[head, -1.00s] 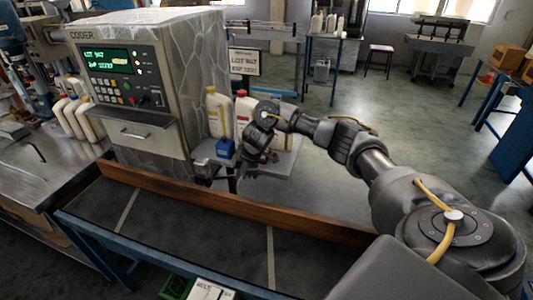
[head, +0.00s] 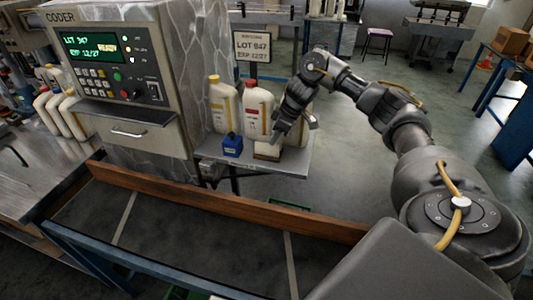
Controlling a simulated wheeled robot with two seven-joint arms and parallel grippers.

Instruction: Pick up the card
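My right gripper (head: 283,127) points down over the small side shelf, in front of the bottles at its right end. Its fingertips are small and dark, and I cannot tell how far apart they are. Just below it a small cream and brown block or holder (head: 267,151) sits on the shelf; I cannot tell whether a card is in it. My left gripper is not in view.
The shelf (head: 290,165) also holds a yellow-capped bottle (head: 222,105), a red-capped bottle (head: 257,110) and a blue block (head: 232,145). The coder machine (head: 110,75) stands to the left. A conveyor with a wooden rail (head: 220,203) runs in front and looks clear.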

